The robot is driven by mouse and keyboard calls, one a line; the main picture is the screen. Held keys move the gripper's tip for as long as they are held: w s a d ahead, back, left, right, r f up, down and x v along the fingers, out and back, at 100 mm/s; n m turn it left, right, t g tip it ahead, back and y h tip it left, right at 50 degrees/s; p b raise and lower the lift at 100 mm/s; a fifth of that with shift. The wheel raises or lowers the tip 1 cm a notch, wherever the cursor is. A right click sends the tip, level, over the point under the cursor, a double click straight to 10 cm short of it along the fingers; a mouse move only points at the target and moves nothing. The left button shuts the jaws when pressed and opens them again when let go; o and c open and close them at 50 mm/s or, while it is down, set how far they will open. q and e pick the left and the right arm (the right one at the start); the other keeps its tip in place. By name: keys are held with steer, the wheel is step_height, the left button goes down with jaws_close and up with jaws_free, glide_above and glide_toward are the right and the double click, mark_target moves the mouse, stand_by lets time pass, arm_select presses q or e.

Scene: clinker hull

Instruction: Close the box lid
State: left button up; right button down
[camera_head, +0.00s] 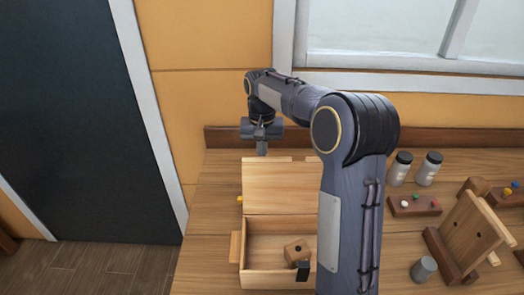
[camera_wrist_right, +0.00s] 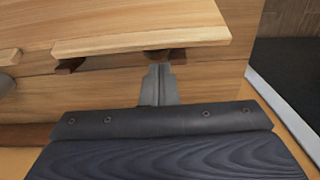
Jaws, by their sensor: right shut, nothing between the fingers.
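A light wooden box (camera_head: 245,265) stands on the table, with its lid (camera_head: 282,190) swung open at the back and leaning up. My right gripper (camera_head: 262,150) is shut and empty, pointing down just beyond the lid's far edge, near its left end. In the right wrist view, the closed fingers (camera_wrist_right: 160,80) are close to the edge of the lid (camera_wrist_right: 140,32); I cannot tell whether they touch. My right arm hides the right side of box and lid. My left gripper is not in view.
A wooden block (camera_head: 297,250) with a dark spot lies inside the box. To the right on the table (camera_head: 210,215) are two jars (camera_head: 400,168), a peg board (camera_head: 412,206), a tilted wooden stand (camera_head: 468,235) and a grey cylinder (camera_head: 423,269). A wall with a window stands behind.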

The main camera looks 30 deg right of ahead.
steer(key=shift+s+a+r, duration=0.1)
steer(key=shift+s+a, duration=0.05)
steer(key=shift+s, duration=0.15)
